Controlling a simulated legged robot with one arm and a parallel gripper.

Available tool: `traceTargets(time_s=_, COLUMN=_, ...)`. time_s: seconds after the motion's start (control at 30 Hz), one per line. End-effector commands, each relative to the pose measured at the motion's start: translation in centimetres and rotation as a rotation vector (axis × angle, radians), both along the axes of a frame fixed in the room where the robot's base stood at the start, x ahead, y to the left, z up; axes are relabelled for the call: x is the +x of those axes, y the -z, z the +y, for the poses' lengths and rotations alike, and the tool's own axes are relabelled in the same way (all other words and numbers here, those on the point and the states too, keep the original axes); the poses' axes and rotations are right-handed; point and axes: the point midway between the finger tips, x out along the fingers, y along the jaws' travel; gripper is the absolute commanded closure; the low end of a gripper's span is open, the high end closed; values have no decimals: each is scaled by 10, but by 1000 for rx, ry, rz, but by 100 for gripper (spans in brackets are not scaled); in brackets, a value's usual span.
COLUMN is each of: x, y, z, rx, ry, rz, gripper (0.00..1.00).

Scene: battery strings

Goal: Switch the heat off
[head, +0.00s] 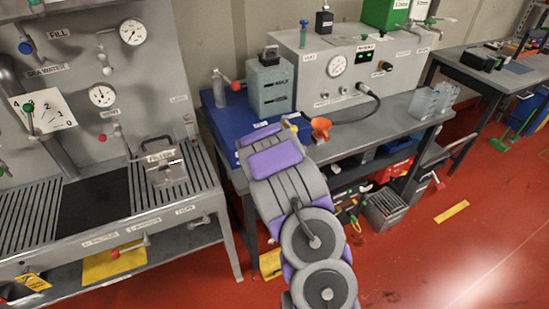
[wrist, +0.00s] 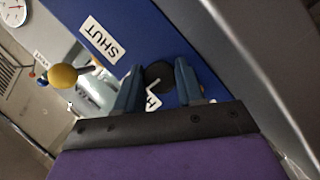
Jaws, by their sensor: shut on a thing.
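My gripper (wrist: 157,84) is low in the wrist view, with its two blue-grey fingers on either side of a small round black knob (wrist: 158,72). It is shut on this knob, which sits at a blue panel (wrist: 150,30). A white label (wrist: 152,99) just below the knob is partly hidden; only an "H" and a pointer-like stroke show. In the head view my arm reaches to the blue surface (head: 232,124) at the left end of the right bench, and it hides the fingers and the knob.
A "SHUT" label (wrist: 102,40) and a yellow ball handle (wrist: 63,75) are left of the fingers.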

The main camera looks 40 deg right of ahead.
Motion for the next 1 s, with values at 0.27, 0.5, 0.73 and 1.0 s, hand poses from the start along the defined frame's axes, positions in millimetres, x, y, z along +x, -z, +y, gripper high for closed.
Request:
traceTargets(time_s=0.27, x=0, y=4, z=1, rx=-66, ry=-1, rz=23, gripper=93)
traceTargets(time_s=0.5, x=0, y=3, z=2, rx=-77, ry=-2, rz=27, gripper=93)
traceTargets(time_s=0.73, x=0, y=4, z=2, rx=-76, ry=-3, rz=26, gripper=61)
traceTargets(time_s=1.0, x=0, y=2, z=2, rx=-77, ry=-2, rz=23, gripper=37)
